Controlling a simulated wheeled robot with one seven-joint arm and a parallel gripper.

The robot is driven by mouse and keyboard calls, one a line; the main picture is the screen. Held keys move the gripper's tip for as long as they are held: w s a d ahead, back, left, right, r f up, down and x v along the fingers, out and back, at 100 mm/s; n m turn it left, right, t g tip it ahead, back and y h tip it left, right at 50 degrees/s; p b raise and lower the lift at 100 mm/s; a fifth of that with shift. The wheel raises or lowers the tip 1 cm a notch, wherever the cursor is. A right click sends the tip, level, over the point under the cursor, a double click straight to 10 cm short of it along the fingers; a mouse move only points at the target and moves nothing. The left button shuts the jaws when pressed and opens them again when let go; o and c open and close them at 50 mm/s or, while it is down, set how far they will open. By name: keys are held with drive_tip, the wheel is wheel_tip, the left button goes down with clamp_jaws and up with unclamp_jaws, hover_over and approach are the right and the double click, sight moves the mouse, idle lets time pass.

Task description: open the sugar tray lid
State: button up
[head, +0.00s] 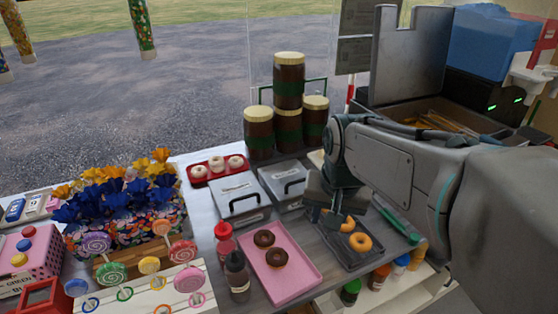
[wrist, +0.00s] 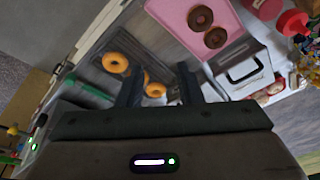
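Two grey metal trays with flat lids and bar handles stand side by side mid-counter: a left lidded tray (head: 236,190) and a right lidded tray (head: 280,177). Both lids look shut, and I cannot tell which tray holds sugar. One lidded tray with a dark handle also shows in the wrist view (wrist: 236,82). My gripper (head: 330,217) is over the dark doughnut tray, to the right of and nearer than the lidded trays. In the wrist view my gripper (wrist: 160,85) has its fingers spread, with nothing clearly held between them. My arm partly hides the right side.
Plain doughnuts (head: 361,242) lie on a dark tray (head: 368,262) under my gripper. A pink tray (head: 300,285) holds chocolate doughnuts. Red (head: 224,240) and dark (head: 238,275) bottles stand left of it. Stacked brown jars (head: 289,85) and a red tray (head: 207,179) stand behind the lidded trays.

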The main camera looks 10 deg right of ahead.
drive_tip(key=w+r+m, duration=0.3)
drive_tip(key=w+m, duration=0.2)
drive_tip(key=w, duration=0.7)
drive_tip(key=m+b, duration=0.2)
drive_tip(key=m, duration=0.4)
approach(294, 183)
drive_tip(key=shift+g+y, duration=0.4)
drive_tip(key=f, duration=0.2)
drive_tip(key=w+f, duration=0.1)
drive_tip(key=f, duration=0.2)
drive_tip(key=w+f, duration=0.1)
drive_tip(key=f, duration=0.1)
drive_tip(key=shift+w+d+f, duration=0.1)
drive_tip(key=shift+w+f, duration=0.05)
drive_tip(key=shift+w, duration=0.05)
drive_tip(key=shift+c, duration=0.2)
clamp_jaws()
